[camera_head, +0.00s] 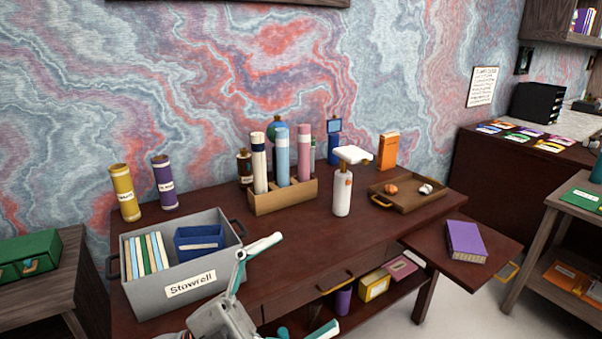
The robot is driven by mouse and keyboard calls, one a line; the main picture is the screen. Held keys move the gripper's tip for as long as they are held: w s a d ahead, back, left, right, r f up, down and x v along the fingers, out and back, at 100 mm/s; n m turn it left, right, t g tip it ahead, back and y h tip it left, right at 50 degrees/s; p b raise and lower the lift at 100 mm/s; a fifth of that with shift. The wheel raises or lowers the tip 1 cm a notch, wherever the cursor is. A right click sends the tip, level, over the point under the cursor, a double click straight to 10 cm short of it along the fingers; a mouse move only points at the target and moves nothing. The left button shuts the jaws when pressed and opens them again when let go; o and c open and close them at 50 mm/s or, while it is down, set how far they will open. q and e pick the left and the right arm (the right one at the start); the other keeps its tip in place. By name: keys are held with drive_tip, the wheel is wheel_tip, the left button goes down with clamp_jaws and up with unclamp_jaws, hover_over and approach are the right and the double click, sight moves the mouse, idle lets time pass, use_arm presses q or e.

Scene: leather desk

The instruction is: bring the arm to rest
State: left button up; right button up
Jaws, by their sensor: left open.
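My left gripper (296,287) comes in at the bottom of the view, in front of the desk's front edge. Its two teal-tipped fingers are spread wide apart, and nothing is between them. The upper finger overlaps the view of the desk top beside a grey bin (192,284) labelled Stowrell. The lower finger shows low, in front of the shelf under the desk. Whether the gripper touches the bin or the desk I cannot tell. My right gripper is not in view.
The dark red desk (330,238) holds the bin, a wooden rack (283,196) of tubes, a white pump bottle (342,193) and a wooden tray (408,200). A purple book (465,241) lies on the right side leaf. The desk's middle front is clear.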

use_arm(q)
drive_tip(key=w+a+f+n+t+y, duration=0.2)
drive_tip(key=a+f+n+t+y, duration=0.3)
drive_tip(key=f, duration=0.3)
drive_tip(key=w+a+f+n+t+y, duration=0.1)
drive_tip(key=a+f+n+t+y, duration=0.15)
drive_tip(key=f+n+y, duration=0.4)
drive_tip(key=w+a+f+n+t+y, duration=0.2)
drive_tip(key=a+f+n+t+y, duration=0.25)
drive_tip(key=f, duration=0.45)
drive_tip(key=s+a+f+n+g+y, duration=0.2)
drive_tip(key=s+a+f+g, duration=0.2)
drive_tip(key=s+f, duration=0.3)
drive_tip(key=s+a+f+n+g+y, duration=0.2)
drive_tip(key=s+f, duration=0.5)
drive_tip(key=f, duration=0.7)
drive_tip(key=shift+s+a+f+n+g+y+p, duration=0.3)
drive_tip(key=shift+a+n+g, duration=0.5)
drive_tip(key=shift+a, duration=0.4)
